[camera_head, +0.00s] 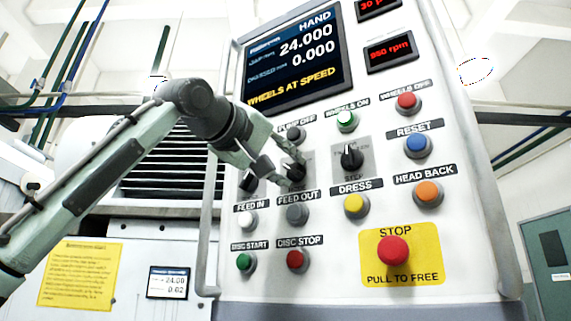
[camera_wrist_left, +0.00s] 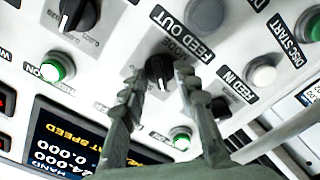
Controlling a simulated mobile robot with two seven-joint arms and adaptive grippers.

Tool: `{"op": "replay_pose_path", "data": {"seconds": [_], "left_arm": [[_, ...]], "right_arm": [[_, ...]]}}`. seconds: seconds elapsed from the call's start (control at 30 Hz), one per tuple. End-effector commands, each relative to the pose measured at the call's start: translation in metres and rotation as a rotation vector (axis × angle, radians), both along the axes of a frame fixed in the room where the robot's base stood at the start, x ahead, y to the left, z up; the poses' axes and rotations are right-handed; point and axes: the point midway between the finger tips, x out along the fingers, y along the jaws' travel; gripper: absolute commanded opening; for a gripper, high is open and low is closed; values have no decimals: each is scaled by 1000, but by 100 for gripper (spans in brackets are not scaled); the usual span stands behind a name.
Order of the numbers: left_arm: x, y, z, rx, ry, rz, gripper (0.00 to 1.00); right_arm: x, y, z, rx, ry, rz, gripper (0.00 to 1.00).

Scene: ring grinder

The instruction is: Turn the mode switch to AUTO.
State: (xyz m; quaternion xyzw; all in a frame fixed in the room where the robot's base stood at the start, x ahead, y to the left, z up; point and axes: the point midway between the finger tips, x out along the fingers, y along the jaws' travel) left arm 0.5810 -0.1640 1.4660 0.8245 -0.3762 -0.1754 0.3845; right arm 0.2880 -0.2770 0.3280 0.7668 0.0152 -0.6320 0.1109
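The mode switch is a black rotary knob (camera_wrist_left: 160,68) on a grey plate lettered MODE in the wrist view. In the head view the knob (camera_head: 294,170) is partly covered by my left gripper (camera_head: 279,165). In the wrist view the fingertips of my left gripper (camera_wrist_left: 160,76) are apart, one on each side of the knob. A gap shows beside the knob; I cannot tell whether either finger touches it. The knob's pale mark points toward the bottom of the wrist view. The screen (camera_head: 298,55) reads HAND and WHEELS AT SPEED. My right gripper is not in view.
Close around the switch are the FEED OUT button (camera_head: 297,214), the FEED IN button (camera_head: 248,219), a second knob (camera_head: 250,182) and a step knob (camera_head: 351,157). A red STOP button (camera_head: 393,250) is at lower right. A vertical handrail (camera_head: 207,230) runs along the panel's left edge.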

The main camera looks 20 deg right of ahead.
Motion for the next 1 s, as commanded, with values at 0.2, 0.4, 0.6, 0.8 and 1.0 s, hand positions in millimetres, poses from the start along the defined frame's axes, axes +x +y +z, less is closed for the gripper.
{"op": "replay_pose_path", "data": {"seconds": [0.2,0.4,0.6,0.8,1.0], "left_arm": [[0,0,0,0,0,0,12],[0,0,0,0,0,0,0],[0,1,0,4,-3,1,0],[0,0,0,36,-39,0,0],[0,0,0,116,-131,-1,0]], "right_arm": [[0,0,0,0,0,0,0],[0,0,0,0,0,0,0],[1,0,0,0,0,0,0],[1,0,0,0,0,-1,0],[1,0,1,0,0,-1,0]]}}
